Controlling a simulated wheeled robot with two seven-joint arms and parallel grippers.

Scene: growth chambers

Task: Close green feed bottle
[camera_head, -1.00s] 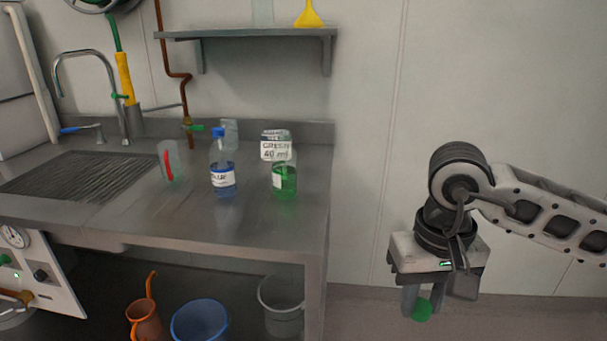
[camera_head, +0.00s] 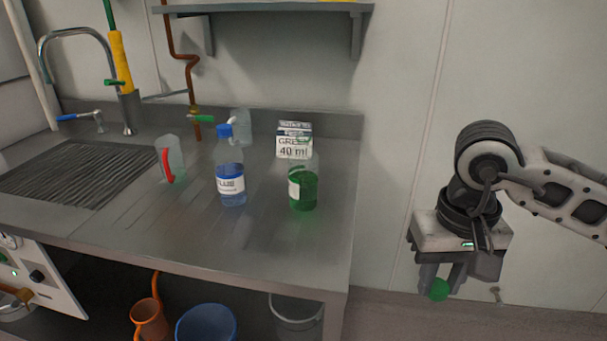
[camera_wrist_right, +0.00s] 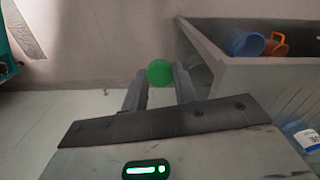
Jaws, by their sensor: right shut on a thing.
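The green feed bottle (camera_head: 303,188) stands upright and uncapped near the right end of the steel counter, with green liquid inside. A label card reading GREEN 40 ml (camera_head: 294,141) shows just behind and above it. My right gripper (camera_head: 440,284) hangs to the right of the counter, below its top, shut on a round green cap (camera_head: 439,290). The cap (camera_wrist_right: 160,72) also shows between the fingertips in the right wrist view. My left gripper is not in view.
A shelf (camera_head: 270,9) hangs above. Buckets, one blue (camera_head: 206,324), stand under the counter (camera_head: 200,245). The floor right of the counter is open.

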